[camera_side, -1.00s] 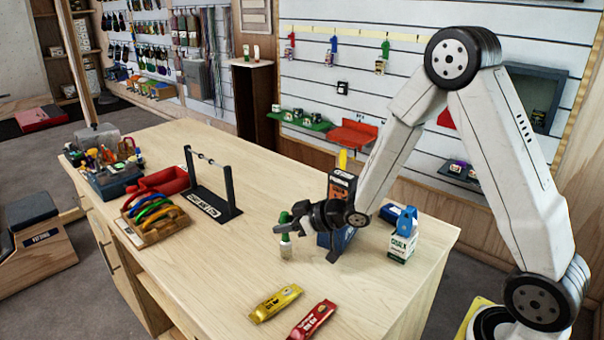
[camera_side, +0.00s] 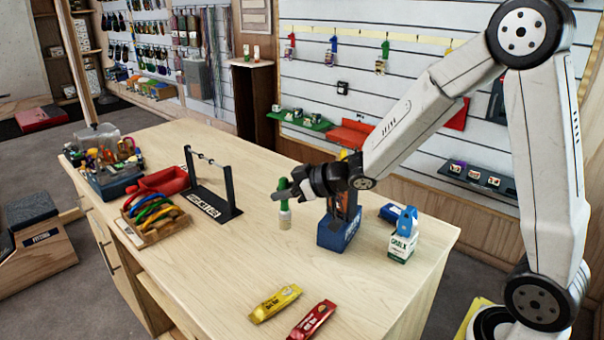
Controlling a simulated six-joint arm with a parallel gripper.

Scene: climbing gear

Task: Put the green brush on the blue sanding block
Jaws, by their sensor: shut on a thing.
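The green brush (camera_side: 284,212) has a green handle and a pale lower end. It hangs upright in my gripper (camera_side: 286,193), which is shut on its handle. The brush is above the wooden counter, left of a blue holder. The blue sanding block (camera_side: 388,212) appears to be the low blue piece lying on the counter at the right, partly hidden behind a white and green chalk bottle. My gripper is to the left of it and higher.
The blue holder (camera_side: 338,236) with dark upright contents stands between brush and block. The chalk bottle (camera_side: 403,240) has a blue top. Yellow (camera_side: 275,303) and red (camera_side: 312,320) packets lie in front. A black rack (camera_side: 210,190) stands left. The counter's middle is clear.

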